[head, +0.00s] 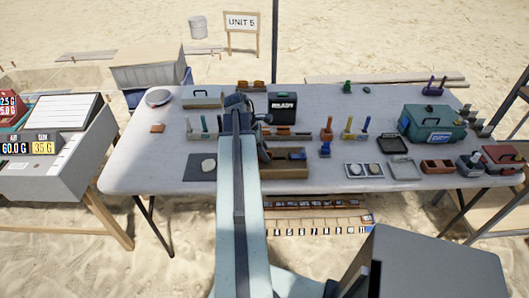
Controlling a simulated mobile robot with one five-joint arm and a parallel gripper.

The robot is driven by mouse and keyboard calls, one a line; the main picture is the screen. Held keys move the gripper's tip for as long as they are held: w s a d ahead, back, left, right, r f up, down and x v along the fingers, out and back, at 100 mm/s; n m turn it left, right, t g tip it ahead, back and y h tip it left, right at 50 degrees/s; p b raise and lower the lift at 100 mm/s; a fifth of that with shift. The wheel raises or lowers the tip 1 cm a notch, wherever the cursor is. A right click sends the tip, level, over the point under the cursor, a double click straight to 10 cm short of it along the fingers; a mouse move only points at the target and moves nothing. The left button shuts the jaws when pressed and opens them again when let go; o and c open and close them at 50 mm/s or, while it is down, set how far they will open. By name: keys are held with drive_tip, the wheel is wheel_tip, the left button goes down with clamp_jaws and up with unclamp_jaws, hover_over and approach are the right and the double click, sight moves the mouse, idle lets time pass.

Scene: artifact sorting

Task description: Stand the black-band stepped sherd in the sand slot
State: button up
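My arm reaches over the middle of the grey table (180,175). My gripper is at its far end, too small and too covered by my own arm links to make out its fingers or anything in them. A shallow wooden tray with a brown inside (285,173) lies just right of my arm, partly hidden by it; I cannot tell whether this holds the sand slot. A pale rounded piece (209,164) lies on a dark mat (197,174) left of my arm. I cannot pick out the black-band stepped sherd.
A black box (283,108) stands behind the tray. Small upright coloured pieces stand in racks (348,134) to the right. A green case (432,123) and several small trays fill the right end. The table's left front is clear. A scale (45,145) stands at left.

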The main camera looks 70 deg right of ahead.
drive_tip(key=p+v, duration=0.7)
drive_tip(key=v, duration=0.1)
drive_tip(key=shift+f, duration=0.1)
idle(0.4)
